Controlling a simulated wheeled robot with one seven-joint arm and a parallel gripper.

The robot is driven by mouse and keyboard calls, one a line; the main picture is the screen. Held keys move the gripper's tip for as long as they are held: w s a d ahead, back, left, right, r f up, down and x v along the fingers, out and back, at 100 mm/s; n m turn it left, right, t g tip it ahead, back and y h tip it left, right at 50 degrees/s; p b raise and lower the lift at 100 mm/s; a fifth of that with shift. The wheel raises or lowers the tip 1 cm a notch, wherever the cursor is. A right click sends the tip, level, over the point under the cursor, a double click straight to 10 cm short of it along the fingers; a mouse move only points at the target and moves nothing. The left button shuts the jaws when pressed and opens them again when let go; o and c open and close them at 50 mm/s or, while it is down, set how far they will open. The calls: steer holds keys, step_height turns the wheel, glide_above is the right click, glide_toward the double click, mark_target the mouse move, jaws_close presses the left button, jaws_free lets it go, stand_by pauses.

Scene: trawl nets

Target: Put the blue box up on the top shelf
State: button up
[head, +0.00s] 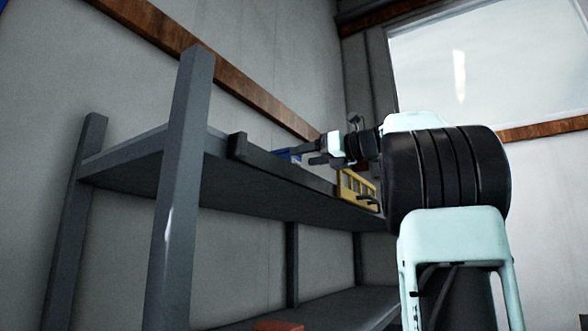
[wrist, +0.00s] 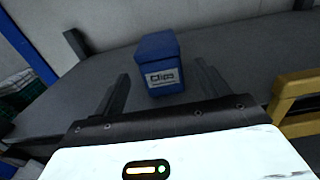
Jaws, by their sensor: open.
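The blue box (wrist: 161,68), with a white label reading "Clips", stands upright on the top shelf (wrist: 225,50) in the wrist view. In the head view only a small part of the blue box (head: 288,154) shows above the shelf's front edge. My gripper (wrist: 160,85) is open, with one finger on each side in front of the box. There is a gap between each finger and the box, and the box appears free of the fingers. In the head view my gripper (head: 308,152) is at the top shelf (head: 150,150), next to the box.
A yellow object (head: 357,188) sits at the shelf's front edge, right of the box; it shows close to the right finger in the wrist view (wrist: 296,100). A dark bar (head: 285,168) runs along the front edge. A reddish object (head: 278,326) is lower down. Shelf space behind the box is clear.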

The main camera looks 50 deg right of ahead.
steer(key=s, duration=0.2)
steer(key=s+b, duration=0.1)
steer(key=s, duration=0.2)
steer(key=shift+s+d, duration=0.2)
steer(key=shift+s, duration=0.15)
